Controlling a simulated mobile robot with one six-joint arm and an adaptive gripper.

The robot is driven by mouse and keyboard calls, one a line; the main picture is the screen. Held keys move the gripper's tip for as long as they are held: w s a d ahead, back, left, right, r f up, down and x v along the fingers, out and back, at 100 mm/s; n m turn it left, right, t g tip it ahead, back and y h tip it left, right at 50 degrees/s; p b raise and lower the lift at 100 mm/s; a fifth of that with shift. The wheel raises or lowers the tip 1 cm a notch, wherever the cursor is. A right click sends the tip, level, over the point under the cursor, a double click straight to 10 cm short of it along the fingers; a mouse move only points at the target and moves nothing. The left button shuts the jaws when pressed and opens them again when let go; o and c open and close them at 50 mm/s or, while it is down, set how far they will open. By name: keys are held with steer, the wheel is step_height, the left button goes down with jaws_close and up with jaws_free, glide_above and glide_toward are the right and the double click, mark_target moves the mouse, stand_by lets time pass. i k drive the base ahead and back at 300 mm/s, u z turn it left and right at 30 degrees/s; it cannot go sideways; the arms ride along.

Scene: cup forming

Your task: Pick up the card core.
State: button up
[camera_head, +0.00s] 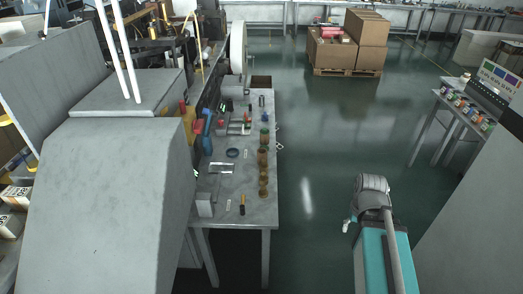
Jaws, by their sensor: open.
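A row of small brown, round pieces (263,158) stands along the right edge of the grey worktable (228,217). They look like card-coloured cores or rolls, but they are too small to tell which one is the card core. My gripper cannot be made out in the head view. Only grey and teal parts of my own body show at the lower right, apart from the table across a strip of floor.
The table also holds a dark ring (232,153), a yellow-and-black tool (242,205) and a pale block (205,205). A large grey machine housing (110,210) borders its left. Boxes on a pallet (347,72) stand farther back.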

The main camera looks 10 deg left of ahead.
mark_target(262, 157)
steer(key=i, duration=0.95)
steer(key=z, duration=0.1)
